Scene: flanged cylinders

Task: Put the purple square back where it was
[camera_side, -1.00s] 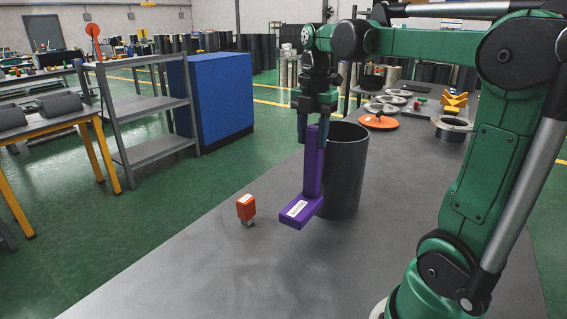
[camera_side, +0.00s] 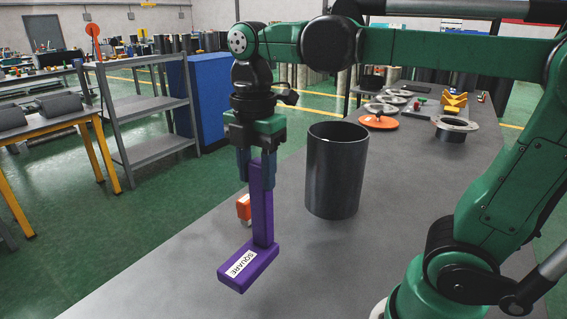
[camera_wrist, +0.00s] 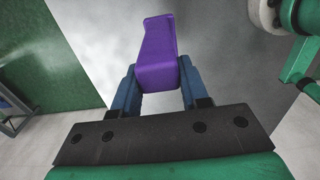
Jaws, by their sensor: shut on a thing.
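The purple square (camera_side: 262,215) is L-shaped, with one leg upright and a thicker leg pointing toward the lower left, labelled "SQUARE". My gripper (camera_side: 256,182) points down and is shut on the top of the upright leg. The wrist view also shows the purple square (camera_wrist: 157,45) between the blue fingers of my gripper (camera_wrist: 160,88). The square is over the near left part of the grey table (camera_side: 340,270). I cannot tell whether its lower leg touches the table.
A dark open cylinder (camera_side: 336,175) stands right of the square, apart from it. Flanged rings, an orange disc (camera_side: 379,122) and a flanged cylinder (camera_side: 455,128) are at the back. The table's near middle is bare.

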